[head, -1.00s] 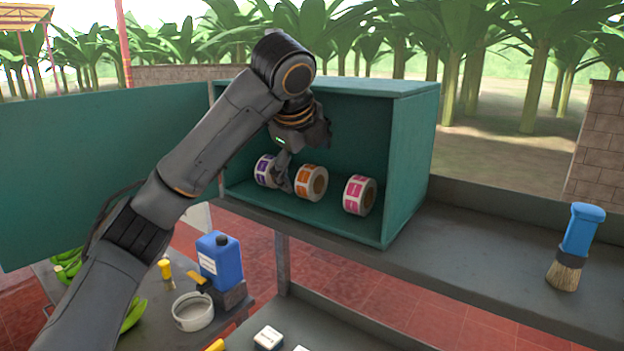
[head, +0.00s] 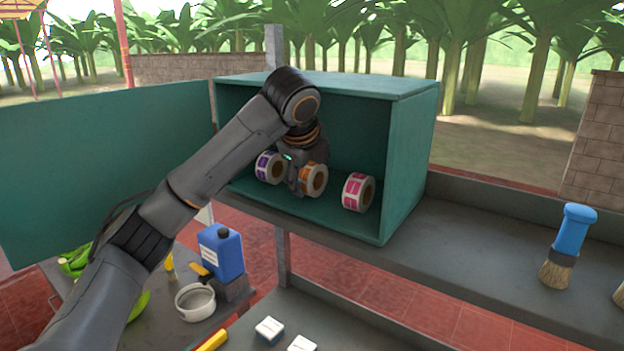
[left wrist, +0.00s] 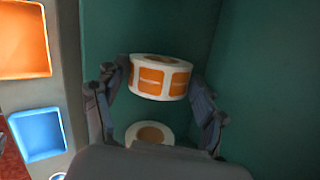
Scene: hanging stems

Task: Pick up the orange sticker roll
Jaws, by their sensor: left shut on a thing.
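The orange sticker roll (head: 314,180) is white with orange labels and sits inside the open green cabinet (head: 410,165). My left gripper (head: 303,184) reaches into the cabinet and is shut on this roll. In the left wrist view the roll (left wrist: 160,77) is between the two fingers of the gripper (left wrist: 158,88). My arm and gripper hide part of the cabinet's inside. I cannot tell whether the roll touches the cabinet floor. My right gripper is not in view.
A purple sticker roll (head: 268,167) stands close on the left and a pink one (head: 358,192) on the right. The cabinet door (head: 100,170) is open to the left. A blue-handled brush (head: 569,245) stands on the grey shelf (head: 460,235), with free room between it and the cabinet.

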